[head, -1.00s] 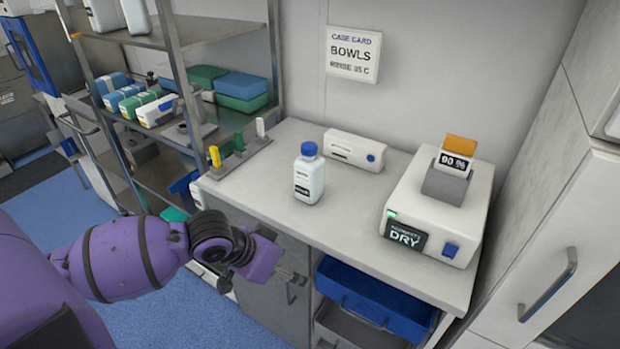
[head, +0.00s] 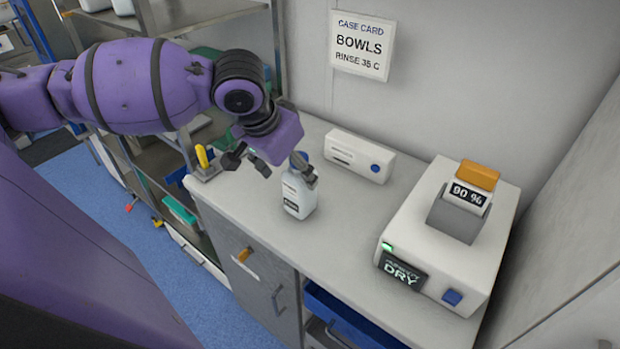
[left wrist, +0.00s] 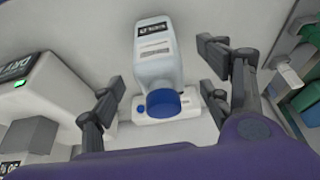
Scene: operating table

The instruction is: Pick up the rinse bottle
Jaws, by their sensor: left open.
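The rinse bottle (head: 299,193) is white with a blue cap and a dark label. It stands upright on the grey counter (head: 330,245). My left gripper (head: 280,172) is open at the bottle's upper part, and one finger hides part of the cap in the head view. In the left wrist view, the bottle (left wrist: 158,60) lies between the spread fingers of the gripper (left wrist: 165,80), with gaps on both sides. My right gripper is not in view.
A white box with a blue button (head: 360,155) stands behind the bottle. A white dryer unit (head: 440,250) stands to the right. A shelf rack is at the left, with a yellow-handled item (head: 203,158) near the counter's left end. The counter's front is clear.

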